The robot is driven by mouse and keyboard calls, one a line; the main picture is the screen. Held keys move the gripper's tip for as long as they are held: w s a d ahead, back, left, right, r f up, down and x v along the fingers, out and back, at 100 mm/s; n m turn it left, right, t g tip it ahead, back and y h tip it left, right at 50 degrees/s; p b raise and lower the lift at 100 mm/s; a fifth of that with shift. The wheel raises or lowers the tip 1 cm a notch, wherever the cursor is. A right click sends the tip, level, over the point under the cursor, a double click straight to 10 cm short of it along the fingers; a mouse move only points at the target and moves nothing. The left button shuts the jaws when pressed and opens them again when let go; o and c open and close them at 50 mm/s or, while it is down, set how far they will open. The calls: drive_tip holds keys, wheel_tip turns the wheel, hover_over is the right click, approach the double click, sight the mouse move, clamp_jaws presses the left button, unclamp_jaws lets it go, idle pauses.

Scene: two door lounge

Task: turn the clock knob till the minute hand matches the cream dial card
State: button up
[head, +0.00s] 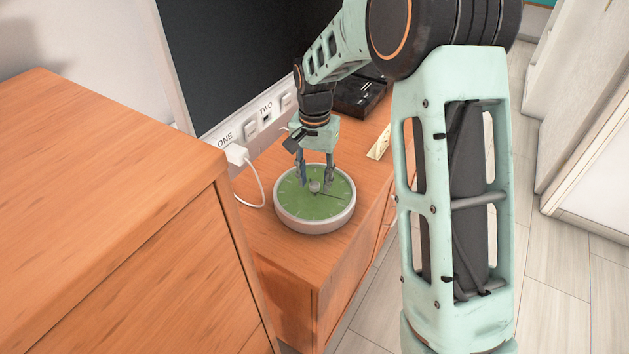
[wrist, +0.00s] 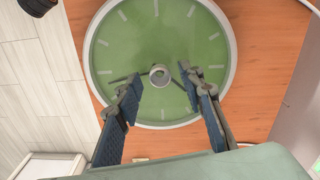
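The clock (head: 302,209) lies face up on the wooden cabinet, with a green face and pale rim. It fills much of the wrist view (wrist: 155,35). A small grey knob (wrist: 160,76) stands at its centre. In the wrist view one dark hand points left from the knob; another, lower right, is partly behind a finger. Which is the minute hand I cannot tell. My gripper (head: 315,184) is over the face, its open fingers on either side of the knob, with gaps visible in the wrist view. The cream card (head: 379,143) lies behind and right of the clock; its marking is too small to read.
A black tray-like object (head: 360,97) sits at the back of the cabinet. A white plug and cable (head: 248,165) come from the labelled wall strip (head: 250,129), left of the clock. A taller wooden cabinet (head: 100,190) stands at left. Bare floor lies at right.

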drive_tip(key=shift+f, duration=0.25)
clamp_jaws()
drive_tip(key=shift+n, duration=0.4)
drive_tip(key=n+p, duration=0.1)
drive_tip(key=n, duration=0.2)
drive_tip(key=shift+r+n, duration=0.1)
drive_tip(key=shift+n, duration=0.3)
drive_tip(key=n+p, duration=0.1)
drive_tip(key=n, duration=0.3)
drive_tip(key=shift+n+p, duration=0.3)
drive_tip(key=shift+p, duration=0.05)
drive_tip(key=shift+n, duration=0.3)
